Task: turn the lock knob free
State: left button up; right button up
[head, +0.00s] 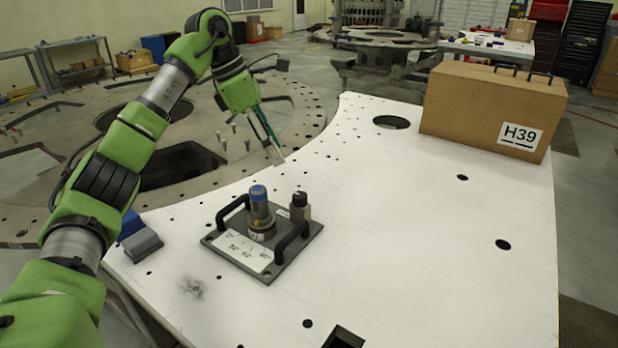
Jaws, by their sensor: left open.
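A dark square plate (222,243) lies on the white table and carries two black bar handles. A metal cylinder with a blue top (259,205) stands upright at its middle. A smaller dark knob-like post (299,206) stands near its back right corner; I cannot tell for sure which one is the lock knob. My left gripper (274,152) is above and behind the plate, apart from it, with its fingers pointing down. It is open and nothing shows between its fingers. My right gripper is out of view.
The white table (410,250) has several holes and is mostly clear to the right. A brown box marked H39 (480,105) stands at its back right. Blue and grey blocks (143,244) lie at the left edge. A large drilled ring (290,95) lies behind.

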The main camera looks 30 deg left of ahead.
aim_at(299, 195)
pick_arm(q)
jog(key=p+x, duration=0.2)
jog(key=x, duration=1)
jog(key=shift+s+f, duration=0.15)
jog(key=shift+f, duration=0.05)
jog(key=shift+d+f, duration=0.1)
jog(key=shift+f, duration=0.45)
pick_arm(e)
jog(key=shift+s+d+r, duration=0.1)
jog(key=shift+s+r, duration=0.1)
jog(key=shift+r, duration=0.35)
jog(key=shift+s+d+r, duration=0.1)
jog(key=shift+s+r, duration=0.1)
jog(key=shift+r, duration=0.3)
pick_arm(q)
jog(key=c, duration=1.1)
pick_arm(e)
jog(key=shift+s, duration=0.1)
